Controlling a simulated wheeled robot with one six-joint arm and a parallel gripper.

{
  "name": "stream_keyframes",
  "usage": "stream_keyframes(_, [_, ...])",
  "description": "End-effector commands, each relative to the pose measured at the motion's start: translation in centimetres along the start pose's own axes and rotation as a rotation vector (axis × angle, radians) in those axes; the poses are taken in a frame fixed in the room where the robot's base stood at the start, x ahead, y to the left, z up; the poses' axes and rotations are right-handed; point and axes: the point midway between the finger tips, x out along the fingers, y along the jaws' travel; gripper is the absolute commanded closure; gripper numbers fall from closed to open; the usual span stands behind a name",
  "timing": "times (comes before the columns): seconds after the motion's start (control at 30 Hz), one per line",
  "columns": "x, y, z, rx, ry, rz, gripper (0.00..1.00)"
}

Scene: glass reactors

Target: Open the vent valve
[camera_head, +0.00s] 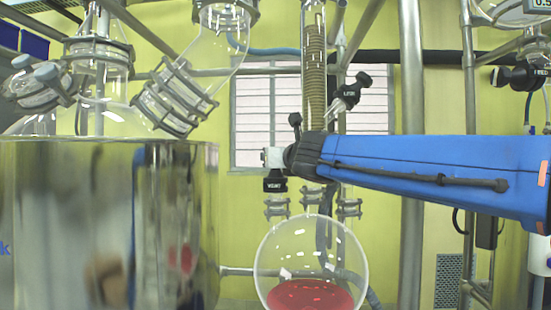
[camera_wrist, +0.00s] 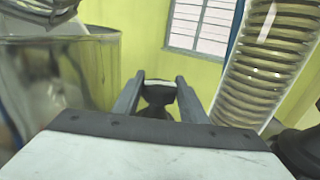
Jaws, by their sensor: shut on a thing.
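The vent valve, a black knob with a small white label (camera_head: 275,183), hangs just above the round glass flask in the head view. My gripper (camera_head: 272,158) reaches in from the right at the end of my blue arm and is right at the top of this valve. In the wrist view, my gripper's two grey fingers (camera_wrist: 160,98) stand either side of a dark part with a pale top (camera_wrist: 158,86), and the gripper is shut on it. The fingertips' exact contact is too small to make out.
A round flask (camera_head: 311,262) with red liquid sits below. A coiled glass condenser (camera_head: 314,70) rises behind, close on the right in the wrist view (camera_wrist: 265,65). Another black valve (camera_head: 351,91) is above right. A large shiny metal vessel (camera_head: 110,225) fills the left.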

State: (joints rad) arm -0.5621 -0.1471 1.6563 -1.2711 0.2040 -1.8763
Motion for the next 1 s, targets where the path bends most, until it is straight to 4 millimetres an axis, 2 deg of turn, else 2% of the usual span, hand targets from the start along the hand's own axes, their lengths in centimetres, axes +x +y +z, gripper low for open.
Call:
stream_keyframes(0.2, [0.0,0.0,0.0,0.000,0.001,0.000,0.84])
stream_keyframes(0.23, [0.0,0.0,0.0,0.000,0.001,0.000,0.59])
stream_keyframes(0.3, [0.0,0.0,0.0,0.000,0.001,-0.001,0.43])
stream_keyframes(0.67, [-0.2,0.0,0.0,0.000,0.000,0.000,0.43])
stream_keyframes(0.77, [-1.0,0.0,0.1,0.000,-0.001,0.000,0.43])
stream_keyframes(1.0, [-4.8,0.1,0.1,0.000,-0.001,0.000,0.43])
